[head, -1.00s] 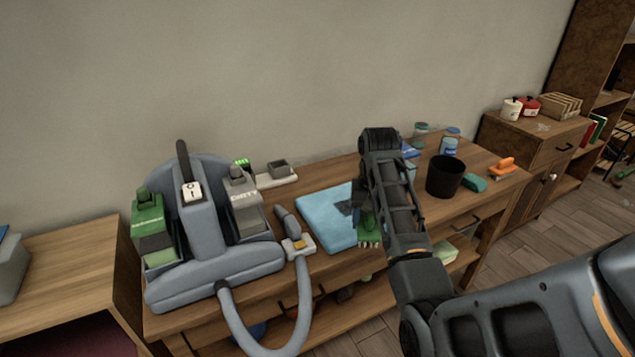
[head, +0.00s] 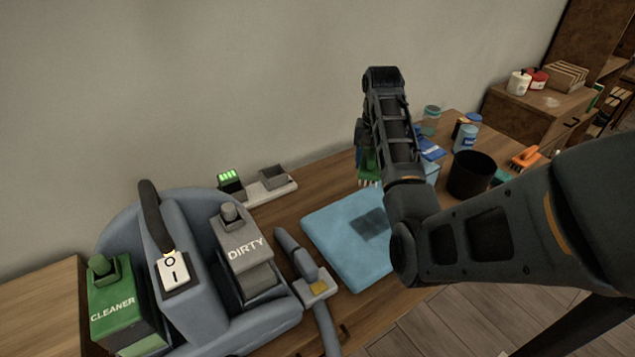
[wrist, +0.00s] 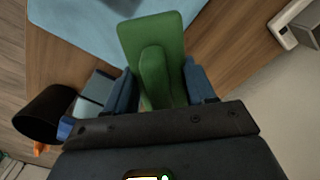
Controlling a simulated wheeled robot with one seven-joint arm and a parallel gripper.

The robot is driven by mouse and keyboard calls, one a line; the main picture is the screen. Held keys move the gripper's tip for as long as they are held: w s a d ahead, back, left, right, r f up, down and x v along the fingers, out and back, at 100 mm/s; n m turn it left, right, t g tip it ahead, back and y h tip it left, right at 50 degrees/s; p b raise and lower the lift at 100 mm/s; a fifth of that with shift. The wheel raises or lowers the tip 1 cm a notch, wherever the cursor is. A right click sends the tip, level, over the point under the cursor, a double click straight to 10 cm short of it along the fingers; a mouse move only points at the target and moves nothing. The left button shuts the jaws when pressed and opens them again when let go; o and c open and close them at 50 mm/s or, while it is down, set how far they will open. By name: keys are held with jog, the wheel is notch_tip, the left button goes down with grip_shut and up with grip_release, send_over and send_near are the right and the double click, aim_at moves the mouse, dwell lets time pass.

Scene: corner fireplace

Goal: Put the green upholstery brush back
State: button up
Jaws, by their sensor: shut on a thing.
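The brush appears to be clear of the tabletop, but the exact gap is hard to tell.
A blue cloth (head: 330,245) with a dark patch lies on the table (head: 318,190). The cleaning machine (head: 195,320) stands left of it. A pale dock (head: 262,190) is by the wall. A black cup (head: 472,178), jars (head: 431,120) and an orange brush (head: 525,158) are at right.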

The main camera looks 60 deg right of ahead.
jog(key=w+f, duration=0.2)
jog(key=w, duration=0.2)
jog(key=w+a+f+b, duration=0.1)
jog(key=w+f, duration=0.1)
jog(key=w, duration=0.1)
jog(key=w+f+b, duration=0.1)
jog(key=w+f, duration=0.2)
jog(key=w, duration=0.1)
jog(key=shift+w+a, duration=0.3)
jog(key=shift+a, duration=0.1)
jog(key=shift+f, duration=2)
jog(key=shift+f, duration=0.15)
jog(key=o, duration=1.1)
notch_tip(320, 180, up, 12)
jog(key=shift+r, duration=0.2)
